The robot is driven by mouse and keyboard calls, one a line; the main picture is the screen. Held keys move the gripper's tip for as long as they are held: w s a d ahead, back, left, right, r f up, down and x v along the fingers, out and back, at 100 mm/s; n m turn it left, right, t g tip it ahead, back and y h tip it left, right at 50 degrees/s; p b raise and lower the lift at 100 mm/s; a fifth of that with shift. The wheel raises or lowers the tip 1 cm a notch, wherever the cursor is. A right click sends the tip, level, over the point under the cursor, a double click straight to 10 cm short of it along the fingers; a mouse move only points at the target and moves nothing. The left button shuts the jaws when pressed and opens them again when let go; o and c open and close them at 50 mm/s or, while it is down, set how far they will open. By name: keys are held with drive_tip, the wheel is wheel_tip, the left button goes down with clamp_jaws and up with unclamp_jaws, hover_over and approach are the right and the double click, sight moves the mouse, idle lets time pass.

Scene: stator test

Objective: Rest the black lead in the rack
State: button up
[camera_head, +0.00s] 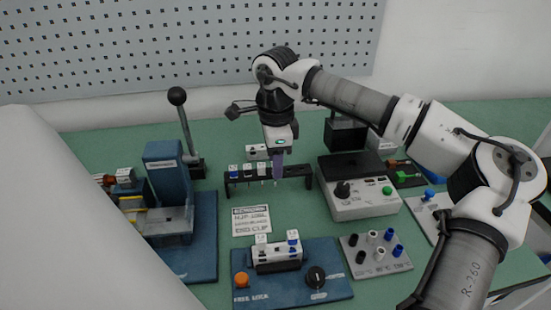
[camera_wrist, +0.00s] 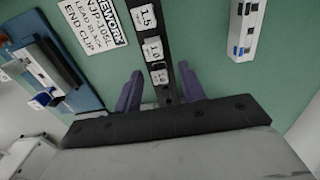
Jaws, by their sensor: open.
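The black rack (camera_head: 300,171) stands upright mid-table, with several small white-tagged leads (camera_head: 248,170) along its left part. In the wrist view the rack (camera_wrist: 171,42) runs up the picture, with white tags (camera_wrist: 153,50) on it. My gripper (camera_head: 278,178) points down at the middle of the rack. In the wrist view its two purple fingers (camera_wrist: 159,76) are apart, one on each side of the rack, with the nearest tag (camera_wrist: 160,77) between them. I see no clear grip on anything. I cannot tell which lead is the black one.
A printed card (camera_head: 251,220) reading "lead: black" lies before the rack. A blue fixture (camera_head: 292,282) holds a white block in front. A blue lever press (camera_head: 168,190) stands left, a grey control box (camera_head: 358,200) right. A white block (camera_wrist: 246,28) lies behind the rack.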

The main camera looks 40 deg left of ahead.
wheel_tip(320, 180, up, 14)
idle(0.6)
drive_tip(key=shift+s+f, duration=0.1)
drive_tip(key=shift+f, duration=0.05)
idle(0.5)
